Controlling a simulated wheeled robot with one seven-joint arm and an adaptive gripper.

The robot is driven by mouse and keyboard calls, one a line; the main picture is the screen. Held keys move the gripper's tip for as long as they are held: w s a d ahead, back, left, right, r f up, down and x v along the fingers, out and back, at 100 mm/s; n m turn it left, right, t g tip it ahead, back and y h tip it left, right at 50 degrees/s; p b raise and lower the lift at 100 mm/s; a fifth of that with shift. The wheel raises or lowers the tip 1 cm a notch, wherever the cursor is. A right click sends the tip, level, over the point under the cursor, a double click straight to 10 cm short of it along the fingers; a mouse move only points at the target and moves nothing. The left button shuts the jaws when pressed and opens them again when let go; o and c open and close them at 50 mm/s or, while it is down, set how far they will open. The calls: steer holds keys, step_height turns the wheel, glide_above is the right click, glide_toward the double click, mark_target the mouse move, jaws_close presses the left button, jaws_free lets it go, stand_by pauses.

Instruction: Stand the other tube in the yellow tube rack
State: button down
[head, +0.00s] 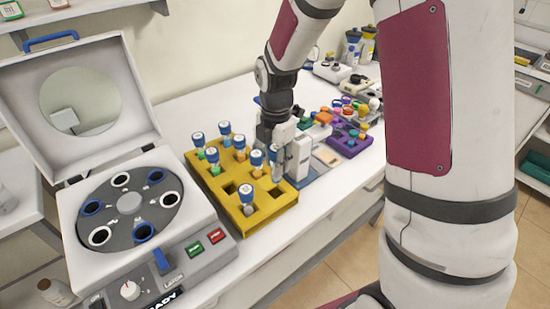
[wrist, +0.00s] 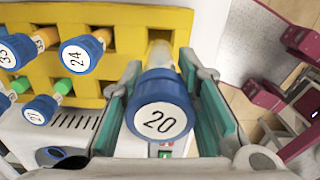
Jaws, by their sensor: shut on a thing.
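The yellow tube rack (head: 260,215) stands on the white bench and holds several blue-capped tubes, one of them alone near its front corner (head: 246,194). The rack also fills the top of the wrist view (wrist: 118,62). My gripper (head: 284,162) is over the rack's right end, pointing down, shut on a tube with a blue cap marked 20 (wrist: 160,112). That tube's lower end meets a rack hole in the wrist view; I cannot tell how deep it sits. Beside it are tubes capped 24 (wrist: 80,55) and 27 (wrist: 40,110).
An open centrifuge (head: 130,215) with a dark rotor stands left of the rack, its lid raised. A purple rack (head: 348,146) with colourful items is to the right. Instruments and bottles (head: 360,45) stand at the back. The bench's front edge is close to the yellow rack.

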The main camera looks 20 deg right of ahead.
mark_target(276, 182)
steer(key=shift+f+b, duration=0.75)
steer(key=shift+f, duration=0.75)
steer(key=shift+f+b, duration=0.75)
steer(key=shift+f, duration=1.9)
stand_by(0.8)
stand_by(1.0)
steer(key=c, duration=1.2)
jaws_free()
steer(key=shift+o, duration=0.2)
